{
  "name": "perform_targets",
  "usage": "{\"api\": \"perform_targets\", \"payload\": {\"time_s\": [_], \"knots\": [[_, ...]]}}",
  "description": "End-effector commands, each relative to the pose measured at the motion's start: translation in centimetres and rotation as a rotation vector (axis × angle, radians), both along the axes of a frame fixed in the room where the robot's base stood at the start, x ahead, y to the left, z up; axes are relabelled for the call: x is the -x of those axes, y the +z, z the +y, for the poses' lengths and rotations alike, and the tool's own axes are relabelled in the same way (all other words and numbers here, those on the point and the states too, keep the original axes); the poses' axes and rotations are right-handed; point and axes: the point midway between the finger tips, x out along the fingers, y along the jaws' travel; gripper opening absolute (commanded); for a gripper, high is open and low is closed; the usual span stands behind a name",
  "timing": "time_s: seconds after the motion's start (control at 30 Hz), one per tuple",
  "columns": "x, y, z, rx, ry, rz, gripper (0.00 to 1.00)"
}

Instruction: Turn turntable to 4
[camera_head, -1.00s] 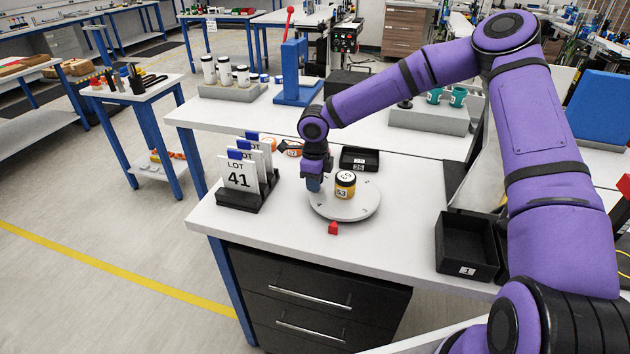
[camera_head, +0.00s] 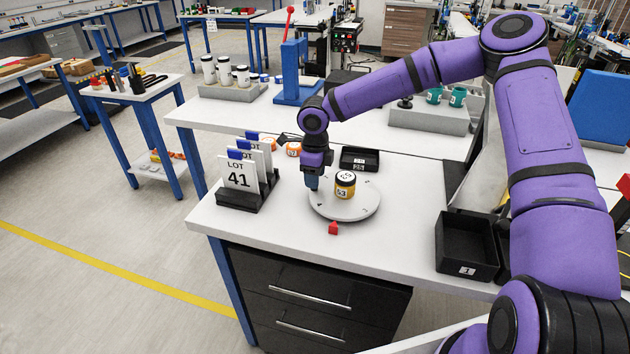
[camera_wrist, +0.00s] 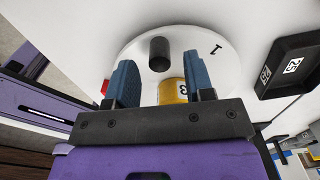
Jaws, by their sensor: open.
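The turntable (camera_head: 360,210) is a pale round disc on the white bench. My gripper (camera_head: 313,186) points down over the disc's left side, beside the jar. In the wrist view my gripper (camera_wrist: 161,68) has its two blue fingers apart, with nothing held. A dark upright peg (camera_wrist: 159,54) on the turntable (camera_wrist: 190,50) shows ahead between the fingers. A mark 1 (camera_wrist: 216,49) is on the disc. The yellow jar (camera_wrist: 173,91) is partly hidden by the gripper.
A rack of LOT cards (camera_head: 241,180) stands left of the turntable. A small black tray (camera_head: 359,158) lies behind it, and an orange-banded item (camera_head: 293,149) is back left. A black bin (camera_head: 466,247) stands at the right. The bench front is largely clear.

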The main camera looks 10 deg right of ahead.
Motion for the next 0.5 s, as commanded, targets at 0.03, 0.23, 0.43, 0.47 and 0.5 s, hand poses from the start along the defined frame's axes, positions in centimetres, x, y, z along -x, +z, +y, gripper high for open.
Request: {"api": "perform_targets", "payload": {"time_s": [0.03,0.23,0.43,0.47,0.5], "knots": [[0.0,0.9,-0.1,-0.003,-0.002,-0.002,0.48],[-0.1,4.7,-0.1,-0.002,-0.002,-0.001,0.48],[-0.1,7.5,0.0,-0.001,-0.001,-0.001,0.48],[0.0,7.8,0.0,-0.001,-0.001,-0.001,0.48],[0.0,8.1,-0.1,0.000,-0.001,0.000,0.48]]}}
